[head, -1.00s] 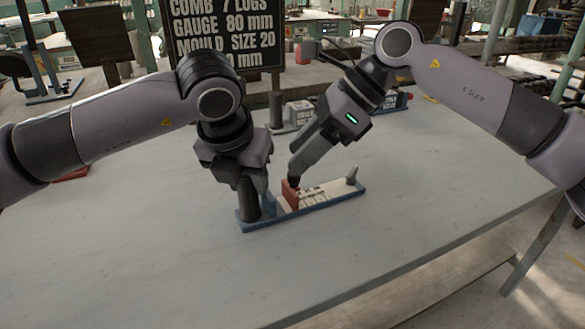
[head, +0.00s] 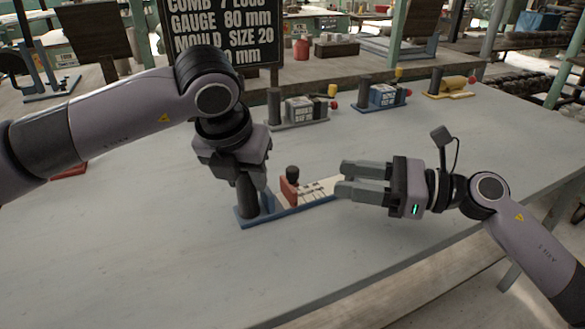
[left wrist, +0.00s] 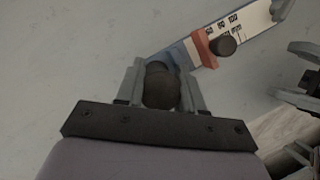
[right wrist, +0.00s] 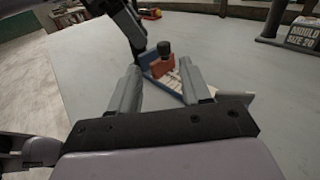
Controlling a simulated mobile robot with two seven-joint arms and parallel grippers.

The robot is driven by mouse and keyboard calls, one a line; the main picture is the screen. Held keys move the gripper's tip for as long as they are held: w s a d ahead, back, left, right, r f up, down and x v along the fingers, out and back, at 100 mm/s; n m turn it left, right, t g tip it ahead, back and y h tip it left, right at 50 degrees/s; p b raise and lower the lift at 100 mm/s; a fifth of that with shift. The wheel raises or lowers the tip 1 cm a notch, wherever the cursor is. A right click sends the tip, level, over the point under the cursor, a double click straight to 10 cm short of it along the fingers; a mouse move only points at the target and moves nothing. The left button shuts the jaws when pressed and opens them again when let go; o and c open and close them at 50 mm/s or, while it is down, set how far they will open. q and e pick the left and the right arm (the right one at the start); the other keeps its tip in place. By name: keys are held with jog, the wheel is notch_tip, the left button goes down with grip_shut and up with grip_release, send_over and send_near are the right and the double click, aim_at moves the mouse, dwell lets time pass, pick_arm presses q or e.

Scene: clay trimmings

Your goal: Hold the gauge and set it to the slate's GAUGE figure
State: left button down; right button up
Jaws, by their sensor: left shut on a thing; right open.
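The gauge (head: 275,218) lies on the table, a long blue base with a white printed scale. Its red slider (head: 289,191) with a dark knob (head: 292,171) sits near the left end of the scale; the exact reading is too small to tell. My left gripper (left wrist: 161,86) is shut on the dark post (left wrist: 162,90) at the gauge's left end. My right gripper (head: 341,180) is open, its fingers by the gauge's right end, apart from the slider. The right wrist view shows the slider (right wrist: 162,67) beyond the open fingers. The slate (head: 225,35) reads "GAUGE 80 mm".
Farther back on the table stand a grey labelled device (head: 300,111), a blue one (head: 382,95) and a yellow one (head: 450,87). The table (head: 150,250) is clear in front of the gauge.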

aim_at(293, 168)
jog(key=shift+s+d+f+m+t, duration=0.25)
jog(key=shift+d+m+t, duration=0.15)
jog(key=shift+d+m, duration=0.1)
jog(key=x, duration=1.1)
jog(key=shift+w+a+r, duration=0.15)
jog(key=shift+w+a, duration=0.05)
jog(key=shift+a, duration=0.2)
jog(key=shift+d, duration=0.1)
grip_shut()
